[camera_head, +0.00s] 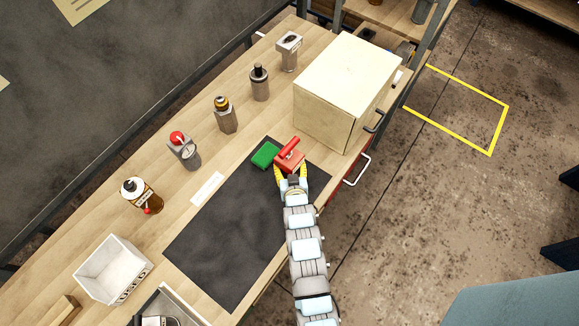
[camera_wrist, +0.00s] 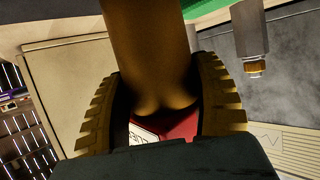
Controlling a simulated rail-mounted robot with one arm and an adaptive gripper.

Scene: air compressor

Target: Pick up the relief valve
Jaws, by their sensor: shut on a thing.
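A red part (camera_head: 288,158) with a bar-like upper piece sits at the right end of the dark mat, between the fingertips of my gripper (camera_head: 291,174). I cannot tell for certain that it is the relief valve. In the wrist view my yellow ridged fingers (camera_wrist: 165,105) are shut around it, and its red face (camera_wrist: 178,128) with a white patch shows between them. A brown, rounded column fills the upper middle of that view; I cannot tell what it is. It and the fingers hide much of the red part. A green block (camera_head: 265,155) lies close beside it on the left.
A cream box (camera_head: 330,85) stands behind on the right. A dark mat (camera_head: 235,235) lies largely bare. Several valve-like parts line the bench's back, including one with a brass top (camera_head: 226,115) and one with a red knob (camera_head: 185,150). A white bin (camera_head: 112,270) stands front left.

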